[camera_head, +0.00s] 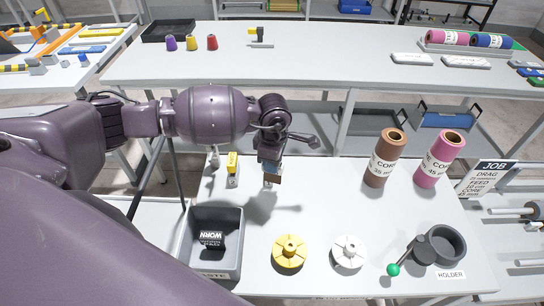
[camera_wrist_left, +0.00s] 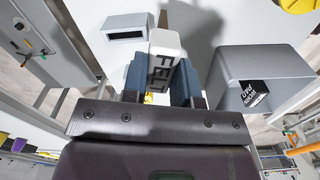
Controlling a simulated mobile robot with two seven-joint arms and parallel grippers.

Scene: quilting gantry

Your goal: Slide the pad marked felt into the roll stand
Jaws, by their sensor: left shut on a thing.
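My left gripper (camera_head: 271,163) is above the near table, left of its middle. In the left wrist view its two dark blue fingers (camera_wrist_left: 162,82) are shut on a white-ended pad (camera_wrist_left: 165,42) marked FELT. The pad is clear of the table, over its shadow. A grey block with a dark slot (camera_wrist_left: 125,34) lies beyond the pad, up and left of it in that view; I cannot tell whether it is the roll stand. The pad and block are apart in that picture. In the head view the arm hides most of this spot. My right gripper is not in view.
A grey bin (camera_head: 238,262) holds a dark WORN piece. Yellow (camera_head: 290,251) and white (camera_head: 348,251) hubs, a round holder (camera_head: 447,243) with a green-knobbed lever, and brown (camera_head: 385,160) and pink (camera_head: 440,160) cores stand to the right. A yellow-topped piece (camera_head: 232,164) stands left of the gripper.

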